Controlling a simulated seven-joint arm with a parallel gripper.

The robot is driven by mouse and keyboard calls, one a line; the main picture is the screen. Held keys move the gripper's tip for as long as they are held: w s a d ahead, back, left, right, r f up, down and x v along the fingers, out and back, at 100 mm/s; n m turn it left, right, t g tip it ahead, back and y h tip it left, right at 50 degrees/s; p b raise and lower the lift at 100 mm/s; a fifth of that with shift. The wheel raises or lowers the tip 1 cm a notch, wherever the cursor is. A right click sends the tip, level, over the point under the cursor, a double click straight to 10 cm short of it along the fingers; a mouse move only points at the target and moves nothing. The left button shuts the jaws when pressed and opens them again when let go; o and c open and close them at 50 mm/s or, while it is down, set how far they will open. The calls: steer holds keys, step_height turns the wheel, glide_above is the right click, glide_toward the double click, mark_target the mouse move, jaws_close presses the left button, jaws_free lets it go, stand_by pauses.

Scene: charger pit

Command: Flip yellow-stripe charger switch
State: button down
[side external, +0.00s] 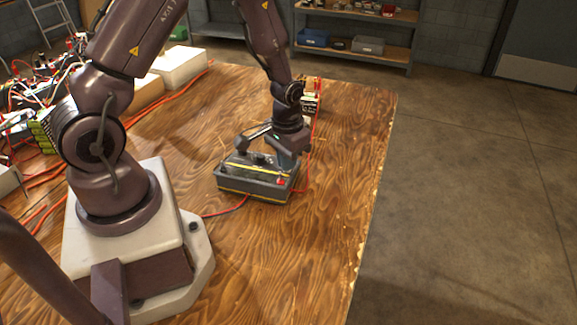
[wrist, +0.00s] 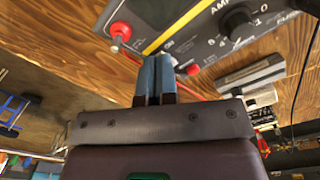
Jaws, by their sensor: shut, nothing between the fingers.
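The charger (side external: 250,187) is a dark grey box with a yellow stripe, standing on the wooden table. In the wrist view its panel (wrist: 212,38) fills the upper right, with the yellow stripe (wrist: 172,30), a black dial (wrist: 240,24) and a small red part (wrist: 193,69). A red knob with a metal tip (wrist: 120,30) shows at the panel's left. I cannot tell which part is the switch. My gripper (side external: 281,150) is over the charger's far right side. Its blue fingers (wrist: 154,62) are shut and empty, close to the panel; contact cannot be told.
A red-labelled object (side external: 311,103) stands behind the charger near the table's edge. Red cables (side external: 228,208) run to the charger. Tangled wires (side external: 45,85) and pale blocks (side external: 178,66) lie at the left. The table's front right (side external: 300,250) is clear.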

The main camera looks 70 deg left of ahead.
steer(key=shift+f, duration=0.2)
steer(key=shift+r, duration=3.55)
steer(key=shift+s, duration=0.1)
steer(key=s+d+r+g, duration=0.1)
steer(key=s, duration=0.2)
step_height(320, 180, up, 11)
steer(key=m+t, duration=0.1)
steer(key=t, duration=0.1)
glide_above(278, 177)
steer(key=s+d, duration=0.4)
steer(key=s+d+r+m+t, duration=0.1)
steer(key=s+d+r+t, duration=0.1)
steer(key=r, duration=0.3)
steer(key=s+d+r+m+t, duration=0.1)
steer(key=s+d+r+t, duration=0.1)
steer(key=s+r, duration=0.2)
steer(key=shift+r+t, duration=0.3)
steer(key=shift+r, duration=0.35)
